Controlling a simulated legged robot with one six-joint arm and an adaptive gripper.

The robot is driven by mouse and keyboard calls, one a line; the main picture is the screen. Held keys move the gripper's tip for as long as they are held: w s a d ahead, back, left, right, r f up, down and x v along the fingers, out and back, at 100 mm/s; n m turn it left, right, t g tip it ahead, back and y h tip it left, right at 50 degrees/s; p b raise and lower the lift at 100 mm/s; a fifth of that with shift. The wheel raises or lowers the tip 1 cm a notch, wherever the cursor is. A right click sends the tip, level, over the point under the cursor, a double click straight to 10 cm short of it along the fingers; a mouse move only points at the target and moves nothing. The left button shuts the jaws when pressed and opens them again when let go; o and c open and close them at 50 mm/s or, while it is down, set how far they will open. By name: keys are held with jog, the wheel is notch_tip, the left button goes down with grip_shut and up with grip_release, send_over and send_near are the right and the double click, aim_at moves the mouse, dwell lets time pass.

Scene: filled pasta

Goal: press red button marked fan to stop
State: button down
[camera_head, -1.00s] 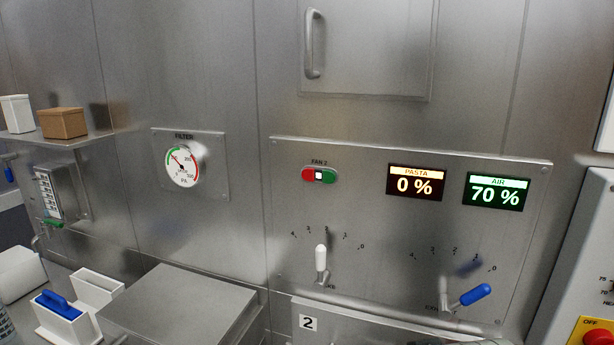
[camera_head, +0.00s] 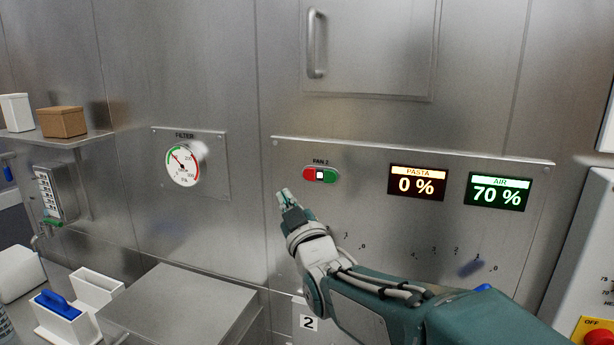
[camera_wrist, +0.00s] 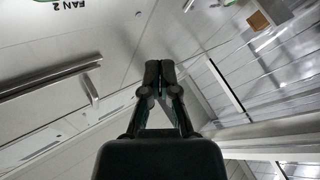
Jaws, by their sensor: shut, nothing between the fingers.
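The red button (camera_head: 309,174) is the left end of an oval switch under the label FAN 2 on a steel panel (camera_head: 360,215). A white square sits in the middle of the switch and a green button (camera_head: 330,176) at its right end. My gripper (camera_head: 283,192) is a little below and left of the red button in the head view, apart from it in the picture. In the wrist view my gripper (camera_wrist: 160,66) is shut and empty. There the FAN 2 label (camera_wrist: 68,5) shows upside down at the top left, with only a green edge of the switch; no red shows.
Right of the switch are a PASTA display (camera_head: 416,183) reading 0 % and an AIR display (camera_head: 497,191) reading 70 %. My arm covers the white lever and most of the blue one. A FILTER gauge (camera_head: 182,165) is at left. A steel box (camera_head: 185,300) stands below.

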aim_at(303, 173)
jog(key=shift+d, duration=0.2)
jog(key=w+d, duration=0.1)
jog(key=w, duration=0.4)
jog(key=w+d, duration=0.1)
jog(key=w, duration=0.1)
jog(key=shift+w+d, duration=0.3)
jog(key=shift+w, duration=0.1)
jog(key=shift+w+d, duration=0.1)
jog(key=shift+w, duration=0.15)
jog(key=shift+w+d, duration=0.1)
dwell(0.9)
jog(key=shift+w+d+r, duration=0.1)
jog(key=shift+w+d, duration=0.05)
jog(key=shift+w, duration=0.05)
jog(key=shift+w+d, duration=0.1)
jog(key=shift+w, duration=0.3)
dwell(0.9)
jog(key=shift+s, duration=0.15)
jog(key=shift+s+a, duration=0.25)
jog(key=shift+s, duration=0.4)
